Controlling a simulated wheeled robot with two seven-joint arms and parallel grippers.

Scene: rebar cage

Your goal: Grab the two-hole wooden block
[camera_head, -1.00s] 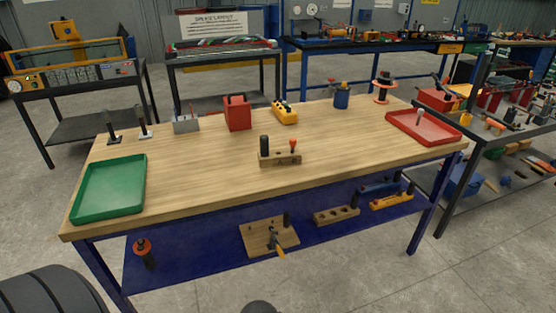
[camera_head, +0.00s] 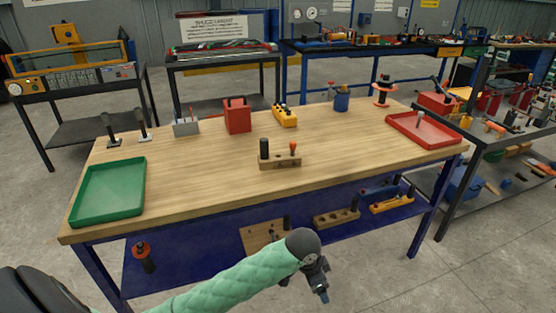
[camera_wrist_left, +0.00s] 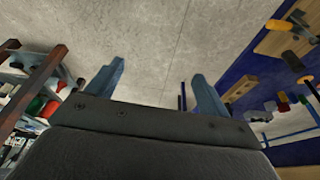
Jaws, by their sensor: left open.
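A wooden block (camera_head: 280,161) stands on the middle of the workbench top. A black peg and a red-topped peg stand up from it, and its hole count is hard to tell. Another wooden block (camera_head: 336,217) with holes in its top lies on the blue lower shelf. My left gripper (camera_head: 321,291) is in front of the bench, low and apart from both blocks, pointing down. In the left wrist view my left gripper (camera_wrist_left: 155,85) is open and empty, with bare floor between its fingers. My right gripper is not in view.
On the bench top (camera_head: 205,178) are a green tray (camera_head: 109,192), a red box (camera_head: 237,115) and a red tray (camera_head: 424,130). The blue lower shelf (camera_head: 195,256) holds a wooden board (camera_head: 255,236), partly hidden by my arm, and a yellow block (camera_head: 391,204). The front bench top is clear.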

